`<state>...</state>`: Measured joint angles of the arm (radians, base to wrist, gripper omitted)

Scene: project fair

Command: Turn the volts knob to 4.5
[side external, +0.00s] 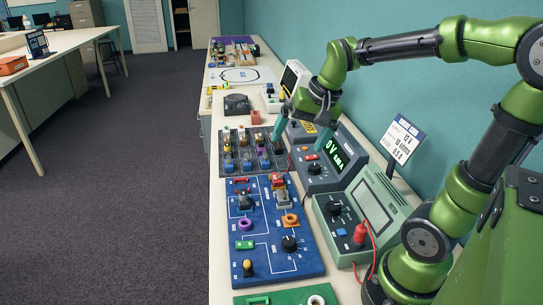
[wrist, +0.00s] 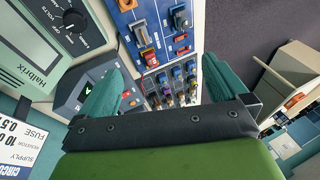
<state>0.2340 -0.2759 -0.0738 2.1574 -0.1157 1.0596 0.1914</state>
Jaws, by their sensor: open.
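A dark grey bench supply (side external: 323,179) with a lit green display (side external: 336,155) stands mid-table against the wall. The display seems to show 0 V; its second line is too small to read. A dark round knob (side external: 314,168) sits on its sloping front; its scale cannot be read.
A pale green meter (side external: 365,210) with its own dial (side external: 333,208) and a red plug stands nearer the camera. A blue circuit board (side external: 270,255) and a dark parts tray (side external: 226,178) lie to the left.

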